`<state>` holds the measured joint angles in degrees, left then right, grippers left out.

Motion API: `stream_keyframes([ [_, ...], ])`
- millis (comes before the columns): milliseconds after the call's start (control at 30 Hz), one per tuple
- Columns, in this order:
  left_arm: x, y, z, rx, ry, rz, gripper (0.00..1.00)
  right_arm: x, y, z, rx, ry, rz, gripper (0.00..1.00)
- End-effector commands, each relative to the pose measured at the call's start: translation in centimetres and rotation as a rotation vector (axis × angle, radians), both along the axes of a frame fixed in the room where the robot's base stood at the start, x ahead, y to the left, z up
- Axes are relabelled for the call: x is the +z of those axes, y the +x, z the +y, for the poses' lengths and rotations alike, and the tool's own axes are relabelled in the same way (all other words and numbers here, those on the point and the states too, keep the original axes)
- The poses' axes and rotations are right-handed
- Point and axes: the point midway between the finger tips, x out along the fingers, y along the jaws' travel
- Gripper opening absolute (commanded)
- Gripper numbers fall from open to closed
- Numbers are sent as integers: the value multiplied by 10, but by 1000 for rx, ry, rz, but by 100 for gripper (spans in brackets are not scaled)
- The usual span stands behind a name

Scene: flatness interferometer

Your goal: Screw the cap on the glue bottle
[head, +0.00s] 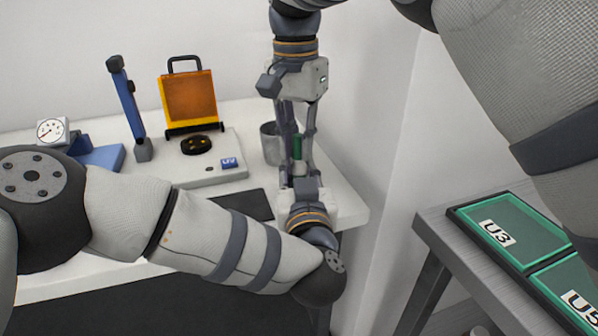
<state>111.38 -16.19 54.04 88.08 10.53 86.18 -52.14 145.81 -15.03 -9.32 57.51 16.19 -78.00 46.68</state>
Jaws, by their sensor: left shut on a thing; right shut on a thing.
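My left gripper (298,163) reaches in from the near side, over the right end of the white table, and is shut on the green glue bottle (297,148). Only a narrow green strip of the bottle shows between the fingers. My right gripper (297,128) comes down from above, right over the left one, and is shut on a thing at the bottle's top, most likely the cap. The fingers hide the cap, so I cannot tell whether it touches the bottle or how it sits.
A grey metal cup (271,143) stands close behind the grippers on the left. An orange framed screen (189,97), a black round part (196,145), a blue post (127,100) and a dial gauge (52,131) stand further left. Green trays (520,235) lie on a grey table at right.

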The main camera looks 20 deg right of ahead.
Motion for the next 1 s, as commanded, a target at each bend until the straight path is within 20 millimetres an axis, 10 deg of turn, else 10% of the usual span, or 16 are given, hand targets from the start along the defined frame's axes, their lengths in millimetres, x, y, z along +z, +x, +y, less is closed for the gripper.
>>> stream_keyframes([
  [67,0,0,0,1,0,0,0,0,0,0,2,0,1,0],
  [100,0,0,0,1,0,0,0,0,0,0,2,0,1,23],
  [167,0,0,0,1,0,0,0,0,0,0,3,1,1,36],
  [1000,0,0,0,0,0,0,0,45,0,0,6,0,0,36],
])
